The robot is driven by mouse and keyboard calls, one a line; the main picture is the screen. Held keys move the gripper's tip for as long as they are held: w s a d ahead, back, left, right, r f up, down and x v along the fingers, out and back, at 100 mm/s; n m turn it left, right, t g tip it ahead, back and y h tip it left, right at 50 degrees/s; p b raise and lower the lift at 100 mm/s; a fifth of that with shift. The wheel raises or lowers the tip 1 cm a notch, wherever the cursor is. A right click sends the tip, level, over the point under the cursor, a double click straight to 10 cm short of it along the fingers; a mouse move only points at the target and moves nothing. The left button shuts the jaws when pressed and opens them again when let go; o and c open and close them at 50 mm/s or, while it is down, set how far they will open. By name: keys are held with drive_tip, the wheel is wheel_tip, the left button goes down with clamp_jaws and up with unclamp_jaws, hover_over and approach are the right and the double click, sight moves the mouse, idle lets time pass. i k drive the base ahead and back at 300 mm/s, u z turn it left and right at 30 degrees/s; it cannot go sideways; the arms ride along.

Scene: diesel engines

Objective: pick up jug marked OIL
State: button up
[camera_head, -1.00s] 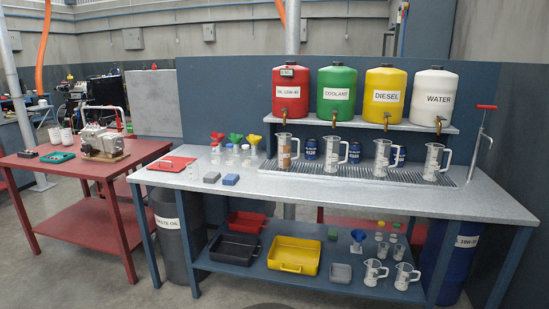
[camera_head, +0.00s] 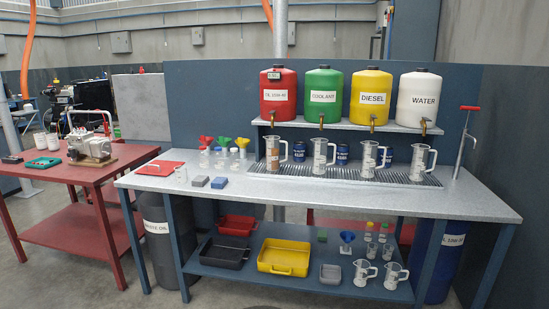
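A clear handled jug (camera_head: 271,155) with brownish contents or marking stands upright on the drip grate (camera_head: 340,178), below the red container marked OIL 15W-40 (camera_head: 278,97). Similar clear jugs stand to its right, below the coolant (camera_head: 319,156), diesel (camera_head: 369,160) and water (camera_head: 419,163) containers. Two more clear jugs stand on the lower shelf, one on the left (camera_head: 362,273) and one on the right (camera_head: 394,276). The print on the jugs is too small for me to read, so I cannot confirm which says OIL. My gripper is not in view.
The grey bench (camera_head: 330,202) has clear room along its front. Small blocks (camera_head: 218,182), funnels on bottles (camera_head: 222,157) and a red tray (camera_head: 159,168) lie at its left. A hand pump (camera_head: 464,145) stands at its right. A red table (camera_head: 85,173) stands to the left.

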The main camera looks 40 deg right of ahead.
sight(273, 142)
drive_tip(key=i, duration=0.9)
drive_tip(key=u, duration=0.05)
